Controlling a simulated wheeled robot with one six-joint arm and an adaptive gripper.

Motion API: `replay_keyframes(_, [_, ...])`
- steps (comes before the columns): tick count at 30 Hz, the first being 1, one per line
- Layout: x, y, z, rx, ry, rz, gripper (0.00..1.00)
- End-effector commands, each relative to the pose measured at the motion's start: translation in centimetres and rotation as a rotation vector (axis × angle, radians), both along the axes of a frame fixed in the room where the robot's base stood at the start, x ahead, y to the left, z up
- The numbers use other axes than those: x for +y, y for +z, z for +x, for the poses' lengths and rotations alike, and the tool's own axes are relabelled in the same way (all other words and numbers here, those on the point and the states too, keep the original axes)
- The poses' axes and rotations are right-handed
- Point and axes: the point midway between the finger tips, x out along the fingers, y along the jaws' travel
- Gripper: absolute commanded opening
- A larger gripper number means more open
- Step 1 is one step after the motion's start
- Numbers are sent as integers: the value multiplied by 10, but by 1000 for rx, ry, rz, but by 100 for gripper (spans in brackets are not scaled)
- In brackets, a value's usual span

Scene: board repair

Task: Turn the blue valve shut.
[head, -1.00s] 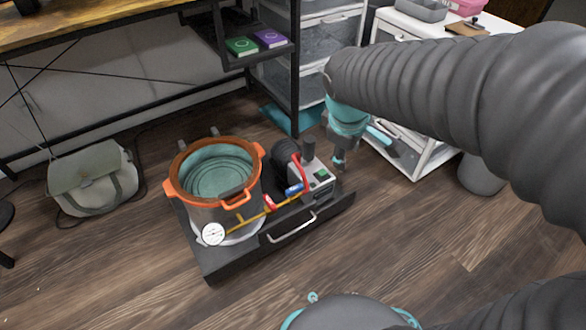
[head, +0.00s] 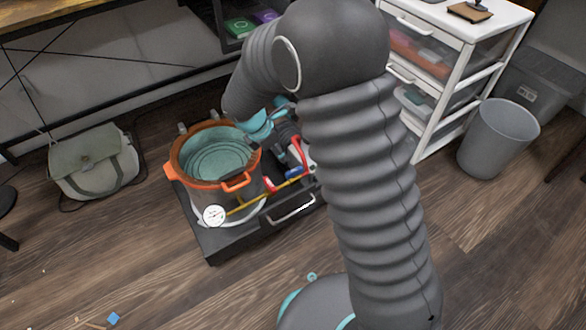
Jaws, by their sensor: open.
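The blue valve (head: 293,174) is a small blue handle on the yellow pipe, at the right end of the low black platform (head: 225,250). A red valve handle (head: 268,186) sits on the same pipe to its left. My gripper (head: 256,147) is open, above the platform by the right rim of the pot, up and left of the blue valve and apart from it. My arm hides part of its fingers and much of the pump behind the valve.
A grey pot with an orange rim (head: 181,142) and a round white gauge (head: 214,215) stand on the platform. A red hose (head: 302,152) curves close beside the blue valve. A white drawer unit (head: 440,135) and a grey bin (head: 497,140) stand right.

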Motion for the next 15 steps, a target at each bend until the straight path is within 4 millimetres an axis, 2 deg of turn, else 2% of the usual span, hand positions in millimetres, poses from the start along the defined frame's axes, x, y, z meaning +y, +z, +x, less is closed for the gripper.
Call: replay_keyframes(15, [-30, -87, 19, 2, -5, 0, 44])
